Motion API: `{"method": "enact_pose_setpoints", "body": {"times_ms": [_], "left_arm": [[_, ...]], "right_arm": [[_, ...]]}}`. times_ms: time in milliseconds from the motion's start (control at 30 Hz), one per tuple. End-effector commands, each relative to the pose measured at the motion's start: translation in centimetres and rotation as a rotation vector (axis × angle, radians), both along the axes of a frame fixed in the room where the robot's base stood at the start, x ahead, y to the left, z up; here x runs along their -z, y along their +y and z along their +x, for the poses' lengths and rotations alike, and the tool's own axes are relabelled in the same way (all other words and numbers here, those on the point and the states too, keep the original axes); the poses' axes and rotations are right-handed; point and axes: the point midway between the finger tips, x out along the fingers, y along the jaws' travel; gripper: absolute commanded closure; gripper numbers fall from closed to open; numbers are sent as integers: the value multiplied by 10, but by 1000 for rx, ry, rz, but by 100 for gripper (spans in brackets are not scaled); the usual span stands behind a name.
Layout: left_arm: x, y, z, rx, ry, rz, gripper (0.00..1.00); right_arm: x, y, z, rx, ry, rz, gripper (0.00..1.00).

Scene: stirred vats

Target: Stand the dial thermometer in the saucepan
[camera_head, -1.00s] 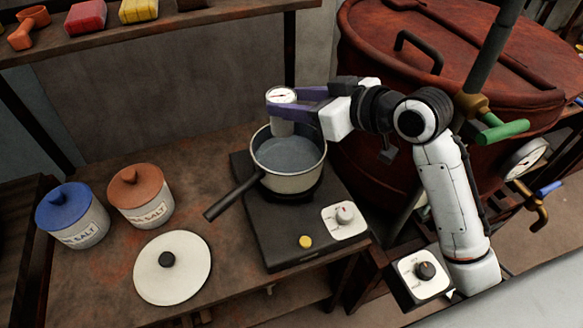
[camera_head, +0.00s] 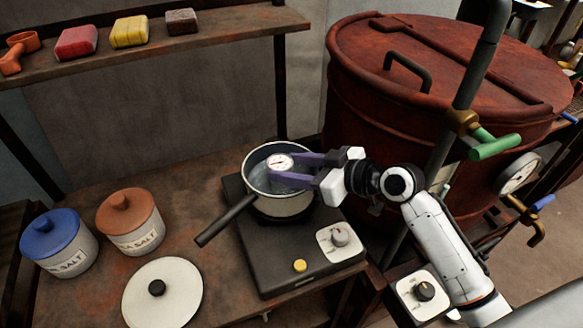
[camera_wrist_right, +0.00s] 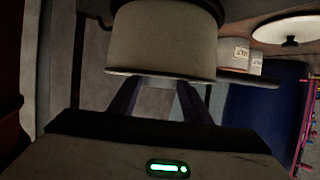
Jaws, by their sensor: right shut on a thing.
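The dial thermometer (camera_head: 280,162) has a round white face with a dark needle, facing up. My right gripper (camera_head: 281,170) is shut on it, with purple fingers reaching over the pan's right rim. The thermometer is within the opening of the cream saucepan (camera_head: 282,207), near its back; its lower part is hidden, so I cannot tell whether it touches the bottom. The pan stands on a dark hotplate, its dark handle pointing front left. In the right wrist view the saucepan (camera_wrist_right: 160,40) appears upside down, with the fingers passing its rim and the thermometer hidden. My left gripper is not in view.
The hotplate (camera_head: 262,262) has a white dial panel and a yellow button. A white lid (camera_head: 180,300) and two salt jars, blue-lidded (camera_head: 65,258) and brown-lidded (camera_head: 138,238), stand left. A large red vat (camera_head: 365,115) is behind right. A shelf (camera_head: 215,35) runs above.

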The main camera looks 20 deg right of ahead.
Motion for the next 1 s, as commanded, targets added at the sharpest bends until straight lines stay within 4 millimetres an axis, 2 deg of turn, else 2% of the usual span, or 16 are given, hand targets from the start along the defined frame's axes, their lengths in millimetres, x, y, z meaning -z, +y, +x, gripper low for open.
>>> {"method": "enact_pose_setpoints", "body": {"times_ms": [267, 300, 400, 767, 867, 1000], "left_arm": [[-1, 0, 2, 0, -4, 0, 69], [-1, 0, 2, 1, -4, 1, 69], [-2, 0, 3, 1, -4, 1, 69], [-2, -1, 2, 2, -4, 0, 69], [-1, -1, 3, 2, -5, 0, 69], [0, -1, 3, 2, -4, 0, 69]], "right_arm": [[1, 0, 0, 1, -3, 1, 82], [2, 0, 0, 0, -1, 0, 54], [1, 0, 0, 0, -1, 0, 37], [-1, -2, -2, 1, -2, -1, 37], [-4, -8, -10, 1, -2, -3, 37], [-14, -23, -31, 1, -2, -6, 37]]}}
